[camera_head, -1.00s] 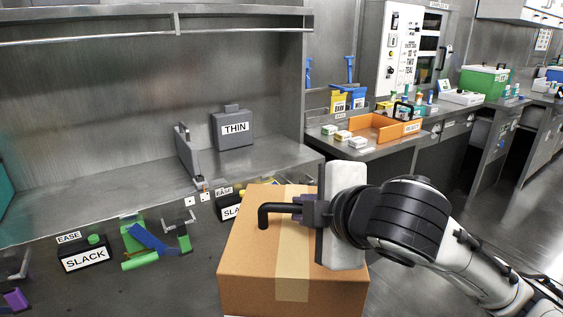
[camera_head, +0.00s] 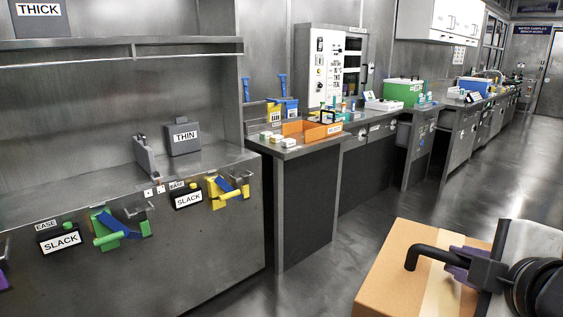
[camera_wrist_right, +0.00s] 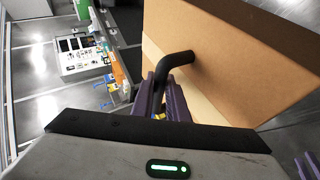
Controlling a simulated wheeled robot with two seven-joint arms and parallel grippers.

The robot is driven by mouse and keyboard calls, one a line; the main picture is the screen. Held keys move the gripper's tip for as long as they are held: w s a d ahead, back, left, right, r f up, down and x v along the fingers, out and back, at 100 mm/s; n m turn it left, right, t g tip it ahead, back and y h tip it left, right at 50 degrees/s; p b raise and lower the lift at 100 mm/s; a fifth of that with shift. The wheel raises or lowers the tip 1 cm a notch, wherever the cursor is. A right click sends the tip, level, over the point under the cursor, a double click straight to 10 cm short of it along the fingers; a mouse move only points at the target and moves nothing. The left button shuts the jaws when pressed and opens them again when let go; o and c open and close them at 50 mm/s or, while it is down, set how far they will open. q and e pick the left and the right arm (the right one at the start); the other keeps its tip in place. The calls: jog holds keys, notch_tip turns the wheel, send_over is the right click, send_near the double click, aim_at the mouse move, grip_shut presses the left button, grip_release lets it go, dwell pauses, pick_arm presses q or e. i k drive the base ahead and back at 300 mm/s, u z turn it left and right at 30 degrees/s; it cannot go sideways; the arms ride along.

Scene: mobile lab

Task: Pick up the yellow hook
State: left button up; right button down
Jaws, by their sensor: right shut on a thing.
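The yellow hook (camera_head: 228,190), with a blue lever and a grey hooked end, is on the front of the metal cabinet, left of centre in the head view. My right gripper (camera_head: 452,258) is far from it, at the lower right. Its purple fingers are shut on a black bent bar (camera_head: 428,249), which also shows in the right wrist view (camera_wrist_right: 175,62) between the fingers (camera_wrist_right: 165,92). A cardboard box (camera_head: 390,272) is right by the bar and partly out of frame. I cannot tell how bar and box are joined.
A green hook (camera_head: 112,232) and black SLACK boxes (camera_head: 60,240) are on the cabinet front. A grey THIN block (camera_head: 183,138) stands on the cabinet. A bench with an orange tray (camera_head: 312,131) runs back right. Open floor (camera_head: 360,215) lies between cabinet and box.

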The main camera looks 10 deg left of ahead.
aim_at(245, 188)
jog(key=u, duration=0.35)
jog(key=k, duration=0.1)
jog(key=z, duration=1.15)
jog(key=i, duration=1.15)
jog(key=u, duration=0.3)
jog(key=i, duration=0.7)
jog(key=u, duration=1.2)
jog(key=i, duration=0.55)
jog(key=u, duration=0.6)
